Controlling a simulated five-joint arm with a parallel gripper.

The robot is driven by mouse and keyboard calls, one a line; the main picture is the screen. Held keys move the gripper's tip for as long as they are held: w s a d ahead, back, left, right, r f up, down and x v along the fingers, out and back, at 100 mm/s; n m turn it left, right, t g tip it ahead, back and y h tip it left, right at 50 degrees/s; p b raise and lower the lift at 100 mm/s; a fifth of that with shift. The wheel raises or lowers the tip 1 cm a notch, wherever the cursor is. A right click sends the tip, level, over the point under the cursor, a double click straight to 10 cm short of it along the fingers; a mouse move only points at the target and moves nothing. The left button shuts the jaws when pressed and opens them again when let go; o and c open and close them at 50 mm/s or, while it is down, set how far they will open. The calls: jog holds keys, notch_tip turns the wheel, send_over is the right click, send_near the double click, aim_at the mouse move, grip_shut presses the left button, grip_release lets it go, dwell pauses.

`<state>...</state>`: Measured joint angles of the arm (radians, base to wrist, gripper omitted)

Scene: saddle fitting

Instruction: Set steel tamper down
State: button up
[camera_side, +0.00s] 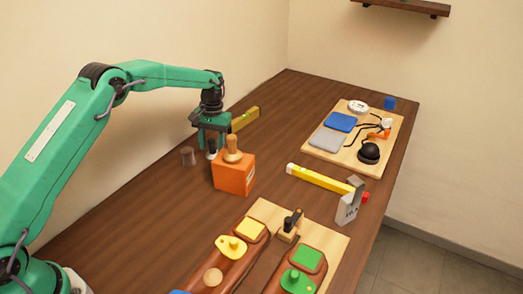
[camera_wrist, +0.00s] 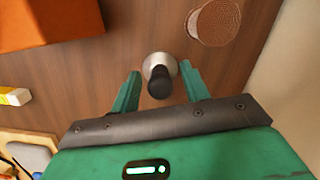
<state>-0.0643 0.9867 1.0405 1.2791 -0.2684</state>
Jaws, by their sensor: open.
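The steel tamper (camera_side: 212,153) has a black handle and a shiny steel base. It appears to stand upright on the wooden table, just left of an orange box (camera_side: 233,175). In the wrist view the tamper (camera_wrist: 159,80) lies between my two green fingers, with a visible gap on each side. My gripper (camera_side: 212,138) is open around or just above the handle and points down; it also shows in the wrist view (camera_wrist: 160,70). The gripper partly hides the tamper in the side view.
A brown cylinder (camera_side: 187,156) stands close left of the tamper. A wooden-handled piece (camera_side: 233,150) sits on the orange box. A yellow level (camera_side: 245,119) lies behind. A yellow bar (camera_side: 322,179), a grey bracket (camera_side: 348,207) and a loaded board (camera_side: 315,152) are to the right.

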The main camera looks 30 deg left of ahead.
notch_tip(320, 180, up, 12)
jog(key=w, duration=0.2)
dwell(0.4)
dwell(0.6)
